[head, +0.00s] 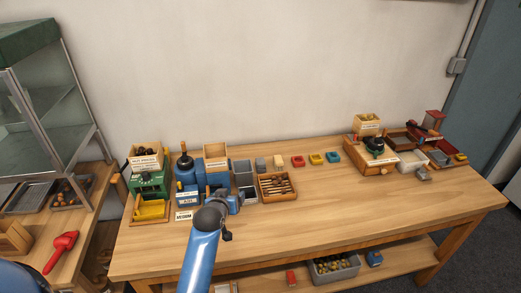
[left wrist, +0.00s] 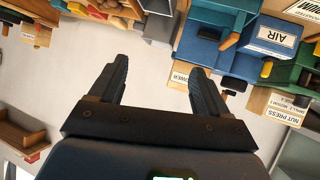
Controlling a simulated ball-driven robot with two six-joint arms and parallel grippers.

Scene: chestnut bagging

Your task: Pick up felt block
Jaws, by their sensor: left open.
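My right gripper is in neither view.
A wooden tray of tools (head: 277,198) lies right of my gripper. A blue station labelled AIR (left wrist: 270,37) and a green press (head: 150,180) stand left. The table's front middle is clear.

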